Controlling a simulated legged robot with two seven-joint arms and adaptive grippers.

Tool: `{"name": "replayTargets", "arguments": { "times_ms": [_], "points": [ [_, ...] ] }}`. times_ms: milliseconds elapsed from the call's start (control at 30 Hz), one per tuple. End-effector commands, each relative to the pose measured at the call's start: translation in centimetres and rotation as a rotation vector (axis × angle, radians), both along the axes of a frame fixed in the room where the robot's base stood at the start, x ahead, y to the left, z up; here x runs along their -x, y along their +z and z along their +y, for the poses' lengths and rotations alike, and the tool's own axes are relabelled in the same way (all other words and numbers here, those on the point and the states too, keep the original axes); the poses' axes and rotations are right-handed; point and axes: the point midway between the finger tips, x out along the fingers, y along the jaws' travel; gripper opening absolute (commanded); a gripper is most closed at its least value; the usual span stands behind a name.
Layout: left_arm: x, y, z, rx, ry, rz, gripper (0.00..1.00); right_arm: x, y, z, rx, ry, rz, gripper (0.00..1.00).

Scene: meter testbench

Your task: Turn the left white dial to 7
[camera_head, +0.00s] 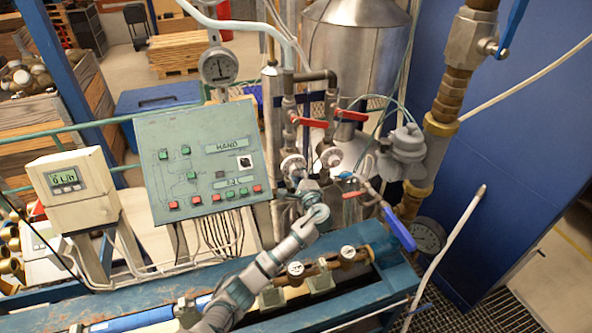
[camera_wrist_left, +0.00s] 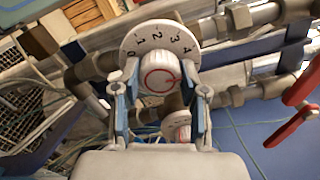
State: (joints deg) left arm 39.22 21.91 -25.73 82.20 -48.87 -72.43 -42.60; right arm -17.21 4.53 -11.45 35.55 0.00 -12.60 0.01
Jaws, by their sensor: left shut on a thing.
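The left white dial (camera_head: 292,166) is on the pipework right of the green panel. In the left wrist view the gripped dial (camera_wrist_left: 158,38) shows the digits 0 to 4 on its rim, and its white knob has a red ring and a red mark pointing right. My left gripper (camera_head: 302,190) reaches up to the dials from below. In the wrist view its two blue-padded fingers (camera_wrist_left: 161,90) are on either side of the knob, shut on it. The right white dial (camera_head: 331,157) is close beside it. My right gripper is out of view.
Red valve handles (camera_head: 310,122) sit above the dials, and a blue-handled valve (camera_head: 399,229) is to the right. The green control panel (camera_head: 196,165) stands left. A blue bench beam (camera_head: 350,290) with brass fittings lies below my arm.

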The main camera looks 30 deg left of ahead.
Motion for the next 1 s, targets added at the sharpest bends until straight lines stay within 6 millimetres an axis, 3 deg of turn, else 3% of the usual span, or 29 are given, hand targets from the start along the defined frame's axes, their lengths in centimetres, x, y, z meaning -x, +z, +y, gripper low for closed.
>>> {"name": "replayTargets", "arguments": {
  "times_ms": [1000],
  "points": [
    [0.1, -1.11, -0.2, -0.596, -0.008, 0.718, 0.08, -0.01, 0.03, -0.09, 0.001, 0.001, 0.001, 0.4]
  ]
}}
